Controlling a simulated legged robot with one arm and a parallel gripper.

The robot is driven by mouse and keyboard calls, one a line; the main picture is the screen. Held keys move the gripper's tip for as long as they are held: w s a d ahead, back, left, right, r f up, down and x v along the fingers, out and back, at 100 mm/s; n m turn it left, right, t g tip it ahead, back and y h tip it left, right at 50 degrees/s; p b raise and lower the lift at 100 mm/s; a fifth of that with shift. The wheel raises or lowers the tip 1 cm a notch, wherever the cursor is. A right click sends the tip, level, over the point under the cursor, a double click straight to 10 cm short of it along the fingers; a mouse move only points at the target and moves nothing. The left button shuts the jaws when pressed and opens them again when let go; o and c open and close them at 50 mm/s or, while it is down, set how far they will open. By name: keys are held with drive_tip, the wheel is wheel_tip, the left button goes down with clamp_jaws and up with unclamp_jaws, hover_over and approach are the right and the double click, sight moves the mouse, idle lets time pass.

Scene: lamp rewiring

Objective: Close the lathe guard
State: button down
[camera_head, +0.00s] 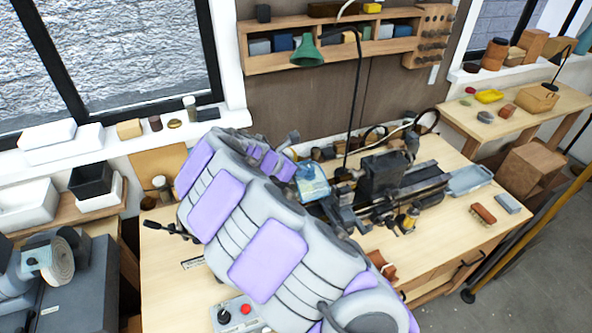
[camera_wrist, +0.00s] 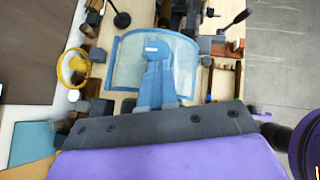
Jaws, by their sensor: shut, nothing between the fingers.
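The lathe (camera_head: 385,180) stands on the wooden workbench, its bed running to the right. Its guard (camera_head: 312,180), a clear panel with a blue frame, is at the left end of the lathe, partly hidden by my arm. In the wrist view the guard (camera_wrist: 125,70) spreads out beyond my gripper (camera_wrist: 156,47). My gripper's fingers are together and empty, overlapping the middle of the panel. I cannot tell whether they touch it. How far the guard is swung is unclear. In the head view my arm hides most of the gripper.
A green lamp (camera_head: 308,52) on a black stem rises behind the lathe. A brush (camera_head: 483,214) and a grey block (camera_head: 507,204) lie on the bench's right. A control box with a red button (camera_head: 246,309) is at the front. A yellow ring (camera_wrist: 73,68) shows beside the guard.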

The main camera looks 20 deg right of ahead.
drive_tip(key=a, duration=0.1)
drive_tip(key=s+a+p, duration=0.1)
drive_tip(key=a, duration=0.1)
drive_tip(key=shift+a, duration=0.2)
drive_tip(key=a+f+v, duration=0.1)
drive_tip(key=v, duration=0.8)
drive_tip(key=s+d+f+m+g+y+b, duration=0.1)
drive_tip(key=s+d+m+b, duration=0.1)
drive_tip(key=s+m+b, duration=0.3)
drive_tip(key=s+d+f+m+g+y+b, duration=0.1)
drive_tip(key=s+d+m, duration=0.2)
drive_tip(key=s, duration=0.5)
drive_tip(key=s+d+m+g+y+b, duration=0.1)
drive_tip(key=s+d+m+b, duration=0.1)
drive_tip(key=s+m+b, duration=0.3)
drive_tip(key=s+a+f+m+y+b, duration=0.2)
drive_tip(key=s+f, duration=0.2)
drive_tip(key=s, duration=0.3)
drive_tip(key=s+a+f+m+y+b, duration=0.2)
drive_tip(key=s+a+f+m, duration=0.1)
drive_tip(key=s, duration=0.4)
drive_tip(key=s+a+f+m+g+y+b, duration=0.1)
drive_tip(key=s+a+f+m+y+b, duration=0.1)
drive_tip(key=s+f, duration=0.4)
drive_tip(key=shift+s+a+m+b, duration=0.3)
drive_tip(key=shift+s+a+m, duration=0.3)
drive_tip(key=shift+s, duration=0.4)
drive_tip(key=shift+f, duration=0.1)
